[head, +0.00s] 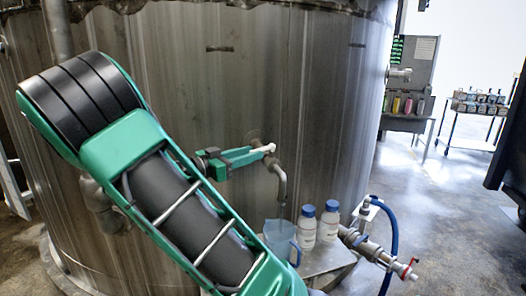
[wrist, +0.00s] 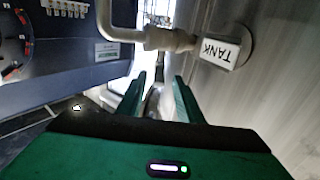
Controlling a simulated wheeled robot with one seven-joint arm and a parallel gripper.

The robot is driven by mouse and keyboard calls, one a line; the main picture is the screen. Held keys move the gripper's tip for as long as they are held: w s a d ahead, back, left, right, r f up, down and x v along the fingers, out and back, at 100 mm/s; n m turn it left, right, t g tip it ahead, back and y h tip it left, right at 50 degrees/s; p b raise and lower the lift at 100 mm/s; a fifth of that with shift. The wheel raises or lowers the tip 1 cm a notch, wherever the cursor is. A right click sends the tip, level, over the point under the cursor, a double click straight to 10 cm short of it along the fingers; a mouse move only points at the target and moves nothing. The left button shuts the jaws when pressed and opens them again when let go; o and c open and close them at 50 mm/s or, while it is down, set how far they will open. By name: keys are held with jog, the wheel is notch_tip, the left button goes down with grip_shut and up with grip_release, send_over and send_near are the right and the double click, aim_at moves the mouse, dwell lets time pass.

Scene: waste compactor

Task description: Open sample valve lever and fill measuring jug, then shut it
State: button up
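The sample valve is on the side of a large steel tank (head: 330,110), with a bent spout (head: 281,185) pointing down. A pale lever (head: 264,149) shows at its top, right at my fingertips in the head view. My gripper (head: 250,157) points right toward it. In the wrist view my gripper (wrist: 160,85) has its two green fingers apart, with a blurred grey shape between or beyond them. A pale valve pipe (wrist: 170,40) and a white block marked TANK (wrist: 221,52) lie beyond. Contact cannot be told. The blue translucent measuring jug (head: 279,240) stands upright below the spout, partly behind my arm.
Two white bottles with blue caps, one (head: 306,228) and another (head: 328,222), stand right of the jug on a small metal shelf (head: 325,262). A red-handled valve (head: 405,268) and blue hose (head: 393,235) are at the shelf's right. Open floor lies farther right.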

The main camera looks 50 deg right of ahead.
aim_at(266, 149)
jog(key=d, duration=0.2)
jog(key=s+d, duration=0.1)
jog(key=d, duration=0.4)
jog(key=shift+s+d, duration=0.1)
jog(key=shift+s, duration=0.05)
grip_shut()
